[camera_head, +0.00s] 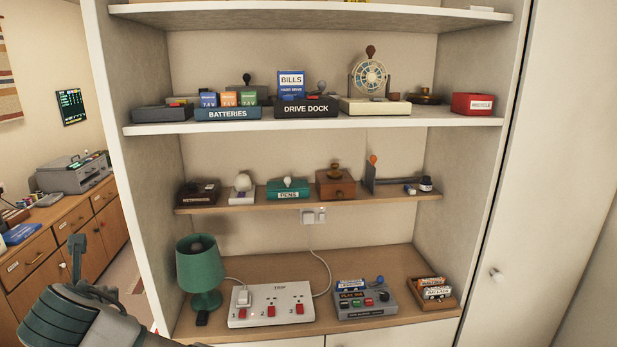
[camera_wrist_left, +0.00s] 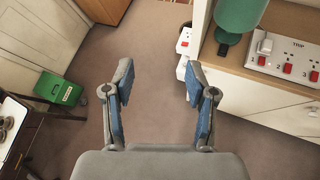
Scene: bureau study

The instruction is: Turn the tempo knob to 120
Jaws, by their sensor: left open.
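A small dark brown box (camera_head: 198,193), whose label seems to read METRONOME, sits at the left end of the middle wooden shelf. A tempo knob and its scale are too small to make out. My left gripper (camera_head: 80,262) is at the lower left, outside the shelf unit, below and left of the box and well apart from it. The left wrist view shows its two blue-padded fingers (camera_wrist_left: 158,88) spread wide with only floor between them. The box is not in that view. My right gripper is in neither view.
A green lamp (camera_head: 200,270) and white power strip (camera_head: 271,304) stand on the lower shelf; the strip also shows in the wrist view (camera_wrist_left: 287,62). A teal PENS box (camera_head: 288,190) is right of the metronome. The unit's left side panel (camera_head: 137,180) stands between gripper and shelves.

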